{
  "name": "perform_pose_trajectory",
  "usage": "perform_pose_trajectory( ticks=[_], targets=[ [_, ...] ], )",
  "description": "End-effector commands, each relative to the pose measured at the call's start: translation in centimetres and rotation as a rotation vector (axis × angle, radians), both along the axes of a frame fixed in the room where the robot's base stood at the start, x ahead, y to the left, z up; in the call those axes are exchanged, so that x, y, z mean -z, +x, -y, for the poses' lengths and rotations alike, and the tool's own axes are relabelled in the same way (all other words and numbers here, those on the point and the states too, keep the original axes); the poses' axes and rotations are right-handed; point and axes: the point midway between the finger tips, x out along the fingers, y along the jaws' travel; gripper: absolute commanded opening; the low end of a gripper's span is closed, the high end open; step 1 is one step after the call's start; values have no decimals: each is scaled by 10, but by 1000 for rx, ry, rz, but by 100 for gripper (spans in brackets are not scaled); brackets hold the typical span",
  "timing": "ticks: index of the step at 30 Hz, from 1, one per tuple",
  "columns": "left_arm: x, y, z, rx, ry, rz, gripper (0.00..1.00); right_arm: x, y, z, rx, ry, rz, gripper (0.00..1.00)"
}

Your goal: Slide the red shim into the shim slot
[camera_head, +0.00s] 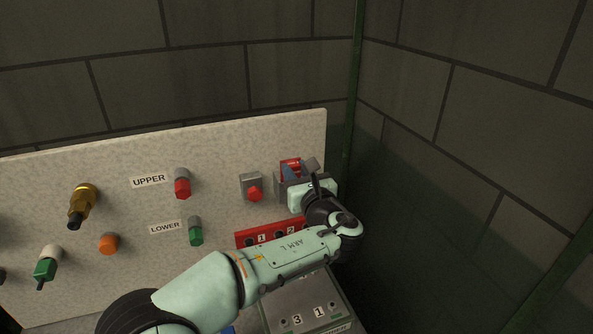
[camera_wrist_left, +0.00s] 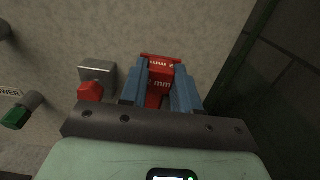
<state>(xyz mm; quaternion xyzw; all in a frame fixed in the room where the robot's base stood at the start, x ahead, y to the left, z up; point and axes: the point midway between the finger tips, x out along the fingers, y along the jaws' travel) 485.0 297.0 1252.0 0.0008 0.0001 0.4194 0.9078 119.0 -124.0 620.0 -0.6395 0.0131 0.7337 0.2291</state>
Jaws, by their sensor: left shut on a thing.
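My left gripper (camera_wrist_left: 160,82) is shut on the red shim (camera_wrist_left: 159,86), held between its blue fingers, close to the pale speckled panel (camera_wrist_left: 105,35). The shim bears white "mm" lettering. A wider red part (camera_wrist_left: 162,61), also lettered, shows just beyond it between the fingertips; I cannot tell whether it is part of the shim. In the head view the left gripper (camera_head: 291,173) is at the panel's upper right, with red showing at the fingers. The shim slot cannot be made out. My right gripper is not in view.
A red knob on a grey square plate (camera_head: 251,187) sits just left of the gripper. A red numbered strip (camera_head: 263,237) is below, partly behind my arm. A grey numbered box (camera_head: 318,312) stands in front. The corner wall (camera_head: 430,150) is close on the right.

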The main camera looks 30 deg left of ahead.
Motion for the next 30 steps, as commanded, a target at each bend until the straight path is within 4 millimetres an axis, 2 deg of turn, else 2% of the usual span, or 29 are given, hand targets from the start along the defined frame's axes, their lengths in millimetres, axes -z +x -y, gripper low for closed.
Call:
perform_pose_trajectory(
  ticks=[13, 14, 16, 25, 30],
  targets=[
    [12, 0, 0, 0, 0, 0, 1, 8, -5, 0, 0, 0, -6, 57],
    [11, 0, 0, 0, 0, 0, 37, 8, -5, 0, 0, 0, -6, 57],
    [11, 0, 0, 0, 0, 0, 60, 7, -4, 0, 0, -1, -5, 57],
    [11, 0, 1, 0, 0, 0, 61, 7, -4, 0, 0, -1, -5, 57],
    [12, -10, 12, 3, -1, 0, 61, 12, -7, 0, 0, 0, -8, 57]
  ],
)
